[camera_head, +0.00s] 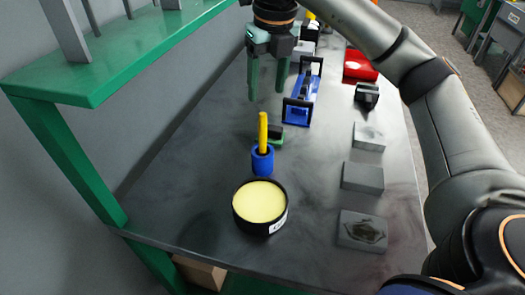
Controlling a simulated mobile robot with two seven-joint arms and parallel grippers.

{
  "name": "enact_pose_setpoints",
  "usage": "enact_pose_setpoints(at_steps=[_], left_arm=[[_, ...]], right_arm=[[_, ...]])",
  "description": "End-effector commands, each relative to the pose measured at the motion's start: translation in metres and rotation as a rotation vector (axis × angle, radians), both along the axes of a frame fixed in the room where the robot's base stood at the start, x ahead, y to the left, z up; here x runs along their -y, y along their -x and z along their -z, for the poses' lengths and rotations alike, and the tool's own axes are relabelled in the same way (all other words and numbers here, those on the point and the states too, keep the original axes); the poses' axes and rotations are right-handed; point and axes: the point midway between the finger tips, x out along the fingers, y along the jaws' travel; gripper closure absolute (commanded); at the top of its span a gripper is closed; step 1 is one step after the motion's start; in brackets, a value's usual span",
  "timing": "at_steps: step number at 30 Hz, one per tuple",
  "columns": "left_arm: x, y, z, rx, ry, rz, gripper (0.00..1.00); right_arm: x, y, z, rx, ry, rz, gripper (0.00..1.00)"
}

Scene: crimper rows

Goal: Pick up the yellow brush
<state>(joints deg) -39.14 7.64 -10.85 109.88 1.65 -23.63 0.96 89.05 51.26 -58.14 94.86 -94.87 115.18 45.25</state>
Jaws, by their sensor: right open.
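The yellow brush (263,131) stands upright in a small blue holder (262,161) on the grey table (180,200). Only its yellow handle shows; its lower end is hidden in the holder. My right gripper (267,95) is open with its green fingers pointing down. It is above and behind the brush in the view, apart from it, with nothing between its fingers. My left gripper is not in view.
A round black tin with a yellow top (261,203) stands in front of the holder. A blue fixture (301,98) lies behind. Grey blocks (363,177) line the right side, with a red tray (358,66) farther back. A green shelf (130,62) overhangs the left.

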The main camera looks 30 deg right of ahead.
Motion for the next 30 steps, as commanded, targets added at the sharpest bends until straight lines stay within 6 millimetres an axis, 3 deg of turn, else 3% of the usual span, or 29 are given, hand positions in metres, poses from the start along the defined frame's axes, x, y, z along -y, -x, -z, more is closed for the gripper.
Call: enact_pose_setpoints(at_steps=[3,9,17,24,30], left_arm=[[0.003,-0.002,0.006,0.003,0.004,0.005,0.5],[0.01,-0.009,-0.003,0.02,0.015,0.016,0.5],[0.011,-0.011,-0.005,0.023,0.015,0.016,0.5],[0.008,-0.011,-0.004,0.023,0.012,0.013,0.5],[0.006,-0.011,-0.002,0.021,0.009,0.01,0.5]], right_arm=[[0.0,-0.002,0.023,-0.004,-0.001,-0.002,0.38],[0.001,-0.008,0.053,-0.002,0.001,-0.001,0.38],[0.001,-0.011,0.073,-0.002,0.001,0.0,0.38],[-0.001,-0.017,0.108,-0.002,0.001,0.0,0.38],[-0.001,-0.018,0.116,0.0,0.0,0.0,0.38]])
